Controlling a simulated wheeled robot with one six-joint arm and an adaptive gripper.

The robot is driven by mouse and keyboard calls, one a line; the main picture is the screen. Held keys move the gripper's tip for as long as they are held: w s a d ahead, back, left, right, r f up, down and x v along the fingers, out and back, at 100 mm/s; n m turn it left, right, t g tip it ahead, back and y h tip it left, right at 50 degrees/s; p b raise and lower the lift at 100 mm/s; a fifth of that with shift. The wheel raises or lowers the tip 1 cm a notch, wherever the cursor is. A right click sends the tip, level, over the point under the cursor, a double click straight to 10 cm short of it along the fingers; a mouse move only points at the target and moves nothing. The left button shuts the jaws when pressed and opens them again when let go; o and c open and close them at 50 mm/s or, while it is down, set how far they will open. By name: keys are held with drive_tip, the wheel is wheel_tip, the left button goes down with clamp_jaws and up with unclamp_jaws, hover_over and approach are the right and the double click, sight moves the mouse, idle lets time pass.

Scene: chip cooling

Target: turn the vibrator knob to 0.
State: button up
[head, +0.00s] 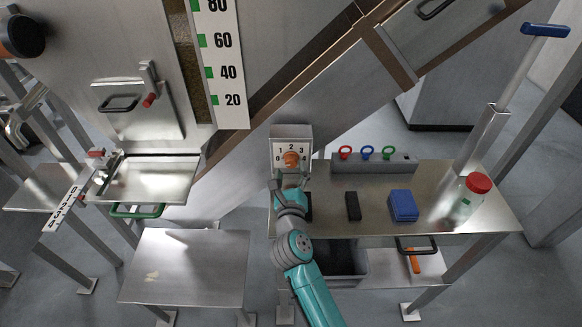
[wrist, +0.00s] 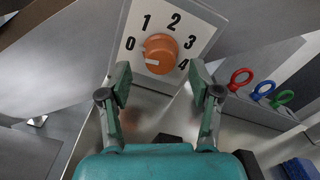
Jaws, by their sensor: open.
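The vibrator knob (wrist: 160,52) is orange and sits on a pale dial plate (wrist: 192,22) marked 0 to 4. A white mark shows on the knob's lower left side in the wrist view, below the 0; I cannot tell exactly which number it indicates. In the head view the knob (head: 291,158) is on the grey box (head: 291,132) at the table's back left. My gripper (wrist: 160,80) is open and empty, with one finger on each side just below the knob, apart from it in the picture. The head view shows my gripper (head: 290,178) right in front of the dial.
A grey block with red, blue and green rings (head: 365,153) stands right of the dial. A black block (head: 353,206), a blue box (head: 403,206) and a red-capped jar (head: 470,196) are on the metal table (head: 440,175). The sloping chute passes behind.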

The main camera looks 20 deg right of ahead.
drive_tip(key=v, duration=0.9)
drive_tip(key=shift+s, duration=0.15)
